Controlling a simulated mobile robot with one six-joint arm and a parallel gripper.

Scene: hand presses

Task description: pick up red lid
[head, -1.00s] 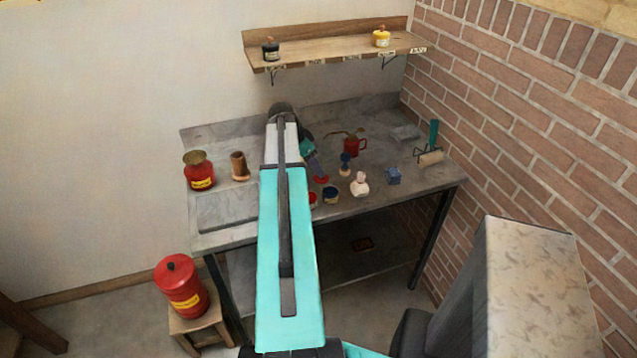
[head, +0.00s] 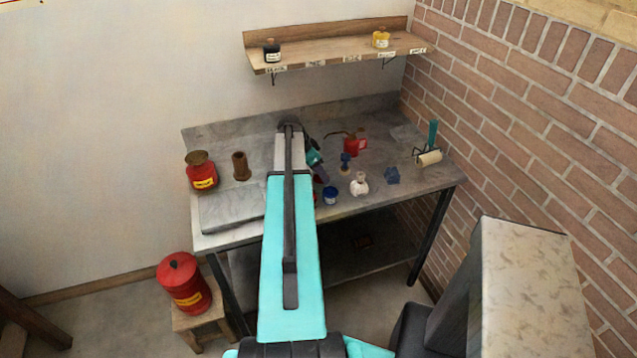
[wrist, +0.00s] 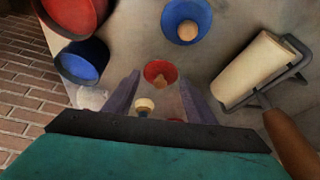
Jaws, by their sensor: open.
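The red lid (wrist: 160,70), a small round red piece with a tan knob, shows in the wrist view between the tips of my gripper (wrist: 159,80). The gripper is open, with one finger on either side of the lid in the picture. I cannot tell whether the fingers reach down around it or are still above it.
A blue tin (head: 330,195), a white bottle (head: 360,183) and a blue block (head: 392,175) stand close to the right on the workbench (head: 230,212). A roller (head: 429,158) lies farther right. A blue round piece (wrist: 187,20) is near in the wrist view.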

